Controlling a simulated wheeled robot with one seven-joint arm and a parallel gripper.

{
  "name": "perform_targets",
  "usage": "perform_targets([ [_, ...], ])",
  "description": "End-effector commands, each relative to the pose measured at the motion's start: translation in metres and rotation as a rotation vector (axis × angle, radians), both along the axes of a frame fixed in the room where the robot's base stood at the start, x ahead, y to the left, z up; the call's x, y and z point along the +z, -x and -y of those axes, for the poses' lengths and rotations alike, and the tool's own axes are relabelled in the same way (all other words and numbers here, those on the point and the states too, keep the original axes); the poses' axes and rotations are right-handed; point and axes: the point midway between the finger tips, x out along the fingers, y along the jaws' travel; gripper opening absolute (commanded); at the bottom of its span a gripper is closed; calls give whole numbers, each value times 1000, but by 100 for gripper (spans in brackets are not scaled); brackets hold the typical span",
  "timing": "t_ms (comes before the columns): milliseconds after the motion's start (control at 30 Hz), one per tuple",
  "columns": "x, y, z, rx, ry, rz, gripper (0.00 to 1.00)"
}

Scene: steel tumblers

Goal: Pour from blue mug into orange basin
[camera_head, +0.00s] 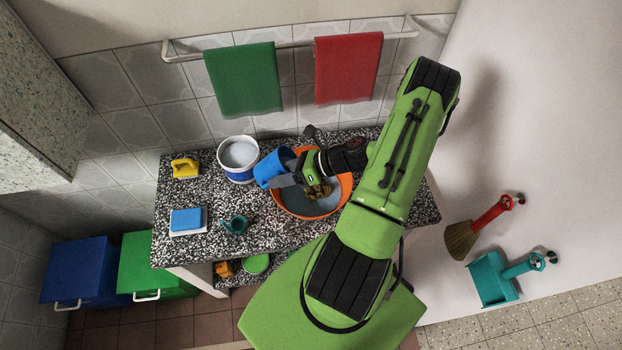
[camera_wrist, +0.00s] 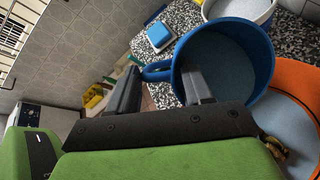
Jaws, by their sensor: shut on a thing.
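The blue mug (camera_head: 268,169) is at the left rim of the orange basin (camera_head: 346,186), partly over it, and looks tilted. My gripper (camera_head: 288,181) is shut on the mug's handle, which shows between the fingers (camera_wrist: 158,82) in the wrist view. There the blue mug (camera_wrist: 263,50) shows its open mouth and a grey-blue inside; I cannot tell how full it is. The orange basin (camera_wrist: 297,72) lies beside and below it. The basin's inside looks grey-blue, and my arm hides part of it.
A white-and-blue bucket (camera_head: 238,174) stands just left of the mug. A yellow item (camera_head: 185,167), a blue sponge-like block (camera_head: 187,219) and a dark teal item (camera_head: 236,225) are on the speckled counter (camera_head: 285,237). Green (camera_head: 244,80) and red (camera_head: 348,68) towels hang behind.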

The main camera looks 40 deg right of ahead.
Motion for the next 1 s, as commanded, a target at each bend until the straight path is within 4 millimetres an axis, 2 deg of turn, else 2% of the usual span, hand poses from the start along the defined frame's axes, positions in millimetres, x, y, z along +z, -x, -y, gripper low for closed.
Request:
perform_targets([
  [1000, -4, 1, 3, 2, -68, 49, 0],
])
